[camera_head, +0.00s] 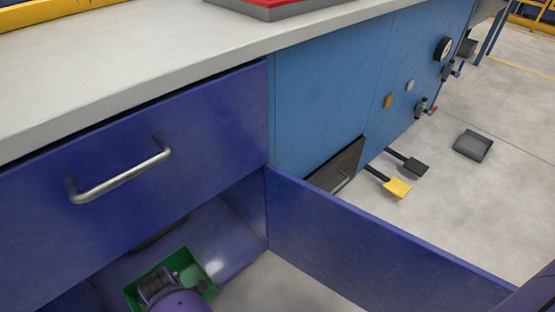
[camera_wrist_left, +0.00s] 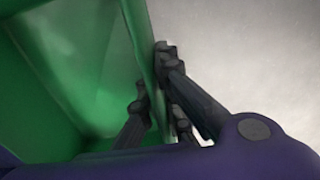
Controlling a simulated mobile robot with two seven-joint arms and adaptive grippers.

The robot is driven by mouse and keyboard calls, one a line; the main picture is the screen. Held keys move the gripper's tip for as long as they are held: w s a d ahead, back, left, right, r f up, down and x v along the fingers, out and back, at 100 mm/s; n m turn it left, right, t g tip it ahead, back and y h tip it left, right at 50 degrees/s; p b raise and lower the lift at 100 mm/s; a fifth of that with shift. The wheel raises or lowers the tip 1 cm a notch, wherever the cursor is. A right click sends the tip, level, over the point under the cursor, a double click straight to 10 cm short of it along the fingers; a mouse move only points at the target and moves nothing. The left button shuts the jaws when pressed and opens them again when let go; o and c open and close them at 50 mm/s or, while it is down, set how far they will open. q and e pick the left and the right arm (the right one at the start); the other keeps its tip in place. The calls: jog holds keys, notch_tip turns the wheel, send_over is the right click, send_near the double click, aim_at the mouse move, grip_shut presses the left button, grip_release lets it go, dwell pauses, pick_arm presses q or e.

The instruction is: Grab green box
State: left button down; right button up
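The green box (camera_head: 187,259) is open-topped and sits low inside the blue cabinet, near the bottom of the head view. It also fills the left of the left wrist view (camera_wrist_left: 82,75). My left gripper (camera_head: 156,281) is at the box and hides part of it. In the left wrist view the dark fingers of my left gripper (camera_wrist_left: 152,75) lie on either side of one box wall, one inside and one outside. They look closed against that wall. My right gripper is not in view.
A drawer front with a metal handle (camera_head: 120,177) and a grey worktop (camera_head: 130,70) overhang the box. An open blue door panel (camera_head: 370,245) stands to its right.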

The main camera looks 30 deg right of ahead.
pick_arm(q)
jog(key=c, duration=1.9)
grip_release()
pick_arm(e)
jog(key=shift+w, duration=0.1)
pick_arm(q)
jog(key=shift+o, duration=0.2)
jog(key=shift+r, duration=3.75)
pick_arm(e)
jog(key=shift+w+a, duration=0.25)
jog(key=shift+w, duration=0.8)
pick_arm(q)
jog(key=shift+c, duration=0.2)
